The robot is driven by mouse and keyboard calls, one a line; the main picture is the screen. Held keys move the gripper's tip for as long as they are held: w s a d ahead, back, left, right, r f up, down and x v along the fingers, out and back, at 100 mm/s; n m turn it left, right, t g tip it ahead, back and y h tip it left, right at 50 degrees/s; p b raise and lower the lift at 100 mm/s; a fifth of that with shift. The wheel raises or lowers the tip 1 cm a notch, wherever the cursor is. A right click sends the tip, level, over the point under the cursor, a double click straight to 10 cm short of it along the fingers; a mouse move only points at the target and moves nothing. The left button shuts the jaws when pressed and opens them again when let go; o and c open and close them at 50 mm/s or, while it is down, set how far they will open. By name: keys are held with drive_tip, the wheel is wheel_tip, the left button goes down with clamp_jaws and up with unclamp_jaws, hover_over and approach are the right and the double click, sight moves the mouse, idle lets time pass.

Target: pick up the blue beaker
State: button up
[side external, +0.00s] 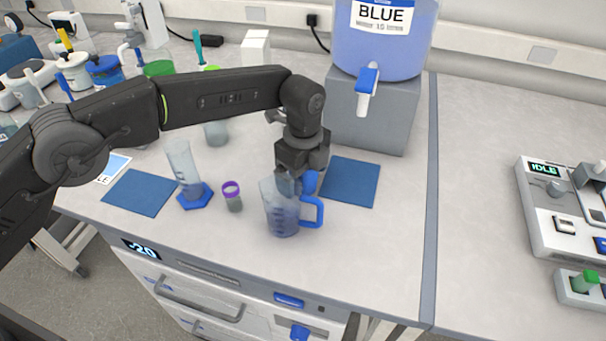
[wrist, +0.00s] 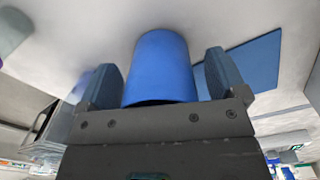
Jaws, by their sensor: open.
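The blue beaker (side external: 281,218) is a clear, graduated vessel with a blue handle (side external: 318,212) on its right side. It stands upright on the bench near the front edge. My gripper (side external: 297,184) points down at the top of the beaker, by its handle side. In the wrist view my gripper (wrist: 164,78) is open, with a broad blue part (wrist: 160,62), seemingly the handle, between its two fingers. A gap shows on both sides of it. Most of the clear body is hidden in the wrist view.
A purple-ringed vial (side external: 232,197) and a cylinder on a blue hexagonal base (side external: 195,196) stand to the left. Blue mats lie at left (side external: 140,192) and right (side external: 352,182). A BLUE dispenser (side external: 375,95) stands behind. The bench at right front is clear.

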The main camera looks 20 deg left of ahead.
drive_tip(key=c, duration=1)
drive_tip(key=shift+r, duration=0.15)
